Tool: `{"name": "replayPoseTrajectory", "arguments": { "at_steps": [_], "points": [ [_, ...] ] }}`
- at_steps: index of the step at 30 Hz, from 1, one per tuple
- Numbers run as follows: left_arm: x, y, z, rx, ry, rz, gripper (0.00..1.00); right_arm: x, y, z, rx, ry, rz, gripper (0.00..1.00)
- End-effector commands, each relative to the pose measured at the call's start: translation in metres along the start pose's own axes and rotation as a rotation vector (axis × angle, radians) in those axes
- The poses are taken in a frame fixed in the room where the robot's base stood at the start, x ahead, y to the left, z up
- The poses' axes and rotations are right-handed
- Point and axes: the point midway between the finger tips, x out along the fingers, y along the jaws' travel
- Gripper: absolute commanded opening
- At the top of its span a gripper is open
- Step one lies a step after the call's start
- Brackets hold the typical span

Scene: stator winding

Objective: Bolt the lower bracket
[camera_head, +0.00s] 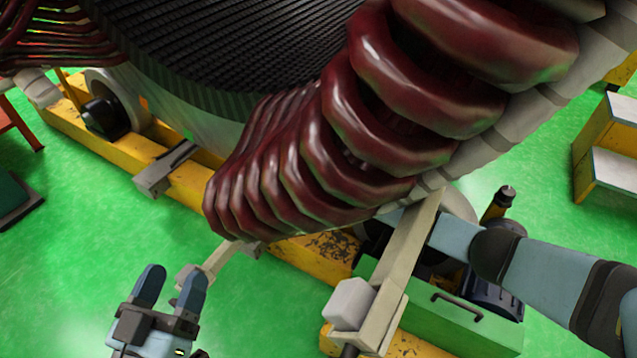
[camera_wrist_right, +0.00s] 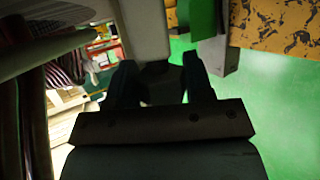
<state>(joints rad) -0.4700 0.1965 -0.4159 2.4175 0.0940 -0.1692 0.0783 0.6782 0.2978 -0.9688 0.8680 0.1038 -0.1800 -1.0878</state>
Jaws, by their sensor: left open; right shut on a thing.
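A pale grey bracket (camera_head: 408,245) slants down below the red coils in the head view, with a light block (camera_head: 350,302) on its lower end. My right arm comes in from the right and passes behind this bracket, which hides the gripper there. In the right wrist view, my right gripper (camera_wrist_right: 160,72) is shut on a dark bolt-like part (camera_wrist_right: 163,86), right at the end of a pale beam (camera_wrist_right: 144,30). Whether the part touches the beam I cannot tell. My left gripper (camera_head: 171,283) is open and empty at the lower left, near a thin pale bar (camera_head: 222,262).
The stator's red coils (camera_head: 300,160) hang close above the workspace. A yellow base beam (camera_head: 320,255) runs beneath, with a green toolbox (camera_head: 455,325) at lower right. Yellow steps (camera_head: 605,150) stand at far right. Green floor is open around the left gripper.

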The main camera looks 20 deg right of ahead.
Motion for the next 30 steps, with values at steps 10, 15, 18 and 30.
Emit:
{"name": "replayPoseTrajectory", "arguments": {
  "at_steps": [10, 15, 18, 30],
  "points": [
    [-0.005, -0.007, 0.060, -0.018, -0.152, 0.029, 0.65, 0.004, -0.009, -0.002, 0.102, 0.000, 0.241, 0.24],
    [-0.010, -0.011, 0.093, -0.020, -0.268, 0.041, 0.65, 0.004, -0.008, -0.002, 0.142, 0.000, 0.337, 0.24],
    [-0.011, -0.014, 0.102, -0.002, -0.295, 0.049, 0.65, 0.003, -0.007, -0.001, 0.159, -0.001, 0.379, 0.24],
    [-0.004, -0.022, 0.094, 0.102, -0.232, 0.059, 0.65, 0.001, -0.003, 0.000, 0.186, 0.000, 0.447, 0.24]
  ]
}}
